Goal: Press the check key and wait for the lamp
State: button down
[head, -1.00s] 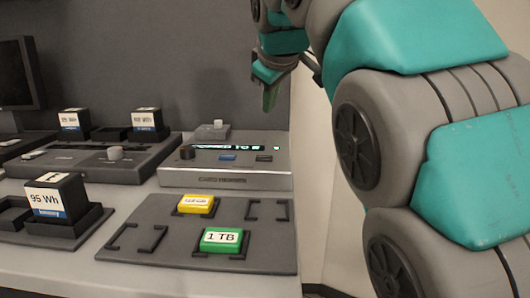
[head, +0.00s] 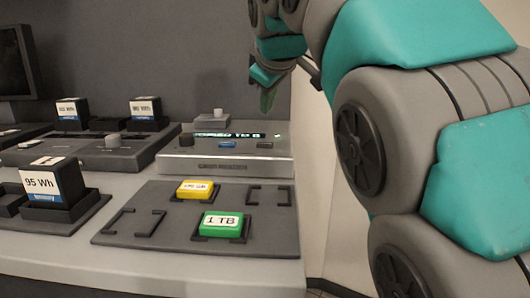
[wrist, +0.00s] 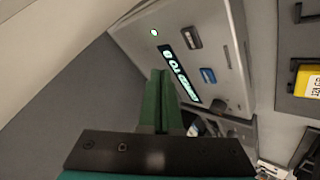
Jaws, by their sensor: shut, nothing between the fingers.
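The card reader (head: 222,167) stands at the back right of the desk, with a lit display strip (head: 228,135). A blue key (head: 227,145) sits below the display and also shows in the wrist view (wrist: 208,75). A dark key or slot (head: 264,145) is to its right; I cannot read which is the check key. My gripper (head: 267,102) hangs above the reader's right rear, apart from the keys. In the wrist view its green fingers (wrist: 160,74) are closed together and empty.
A dark mat (head: 150,249) in front holds a yellow card (head: 195,189) and a green 1 TB card (head: 221,224). A battery tester (head: 75,152) and a 95 Wh battery (head: 56,182) stand at left. A wall rises behind.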

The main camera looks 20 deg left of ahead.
aim_at(267, 146)
jog(key=shift+f+b, duration=1.3)
jog(key=shift+f, duration=1.15)
jog(key=shift+f, duration=0.15)
jog(key=shift+f, duration=0.25)
jog(key=shift+f+b, duration=0.4)
jog(key=shift+b, duration=0.1)
dwell(0.5)
jog(key=shift+r, duration=0.1)
jog(key=shift+r+p, duration=0.55)
jog(key=shift+r, duration=0.2)
jog(key=shift+r+p, duration=1.8)
jog(key=shift+r, duration=0.7)
